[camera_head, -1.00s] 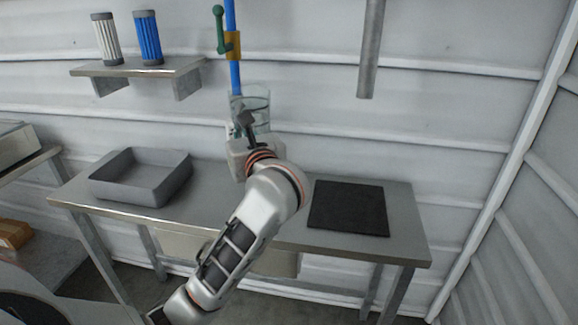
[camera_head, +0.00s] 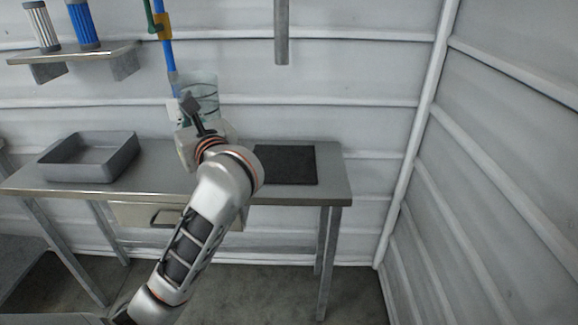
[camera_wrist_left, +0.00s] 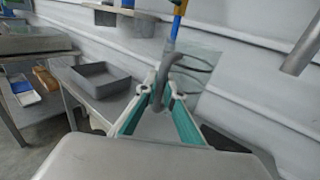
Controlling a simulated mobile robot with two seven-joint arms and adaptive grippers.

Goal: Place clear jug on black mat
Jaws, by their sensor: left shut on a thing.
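The clear jug (camera_head: 203,88) is held up above the table, below the blue pipe. My left gripper (camera_head: 190,112) is shut on it, and the gripper body and arm hide its lower part. In the left wrist view the clear jug (camera_wrist_left: 196,68) shows between and beyond the two teal-lined fingers of my left gripper (camera_wrist_left: 160,98), which close around its grey handle. The black mat (camera_head: 286,165) lies flat on the right part of the metal table, to the right of and below the jug. My right gripper is not in view.
A grey tray (camera_head: 88,158) stands on the left part of the table (camera_head: 335,180). A blue pipe (camera_head: 167,52) with a green handle runs down the wall. A grey pipe (camera_head: 281,35) hangs above the mat. A shelf (camera_head: 75,54) holds two filters.

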